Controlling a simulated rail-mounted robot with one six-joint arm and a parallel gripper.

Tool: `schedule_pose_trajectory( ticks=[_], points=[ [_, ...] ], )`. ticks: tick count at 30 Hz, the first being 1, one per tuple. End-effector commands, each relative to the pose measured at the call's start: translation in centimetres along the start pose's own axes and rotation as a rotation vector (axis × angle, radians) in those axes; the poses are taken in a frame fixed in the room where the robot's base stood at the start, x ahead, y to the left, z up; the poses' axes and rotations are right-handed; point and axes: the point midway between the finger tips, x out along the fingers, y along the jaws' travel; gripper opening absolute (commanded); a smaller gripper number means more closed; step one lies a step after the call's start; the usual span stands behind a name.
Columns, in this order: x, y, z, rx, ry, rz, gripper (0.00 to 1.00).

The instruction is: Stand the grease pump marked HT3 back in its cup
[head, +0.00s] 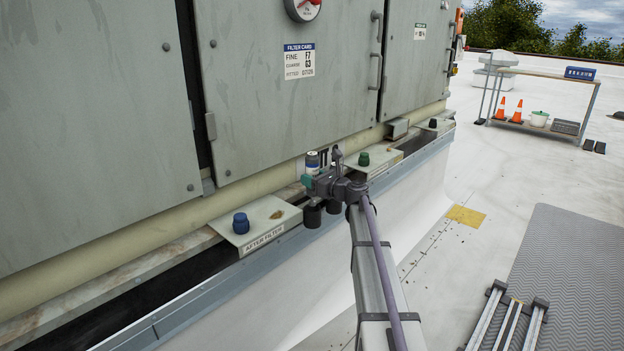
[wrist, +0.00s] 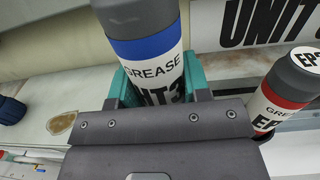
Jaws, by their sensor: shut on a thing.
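The grease pump marked HT3 (wrist: 146,55) is a white cylinder with a blue band and a grey top. In the wrist view it is held between the teal jaws of my gripper (wrist: 155,82). In the head view the pump (head: 312,163) looks nearly upright at my gripper (head: 322,182), above the ledge along the grey cabinet. The pump's lower end is hidden behind my gripper body in the wrist view. Dark cylinders (head: 312,216) hang below at the ledge's edge; I cannot tell whether the pump is in a cup.
A second pump with a red band, marked EP (wrist: 284,92), stands close on the right in the wrist view. A blue knob (head: 241,222) sits on the AFTER FILTER plate (head: 262,236), and a green knob (head: 363,159) is further along. The cabinet (head: 285,120) walls the back.

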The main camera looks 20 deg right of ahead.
Motion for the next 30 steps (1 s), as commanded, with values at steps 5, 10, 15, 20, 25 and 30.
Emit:
schedule_pose_trajectory(
  ticks=[5,10,15,20,25,30],
  points=[
    [0.0,0.0,0.0,0.000,0.000,0.000,0.00],
    [0.0,0.0,-0.1,0.000,0.000,0.000,0.00],
    [0.0,0.0,-0.8,0.000,0.000,0.000,0.00],
    [0.0,0.0,-1.6,0.000,0.000,0.000,0.00],
    [0.0,0.0,-2.5,0.000,0.000,0.000,0.00],
    [0.0,0.0,-3.0,0.000,0.000,0.000,0.00]
  ],
)
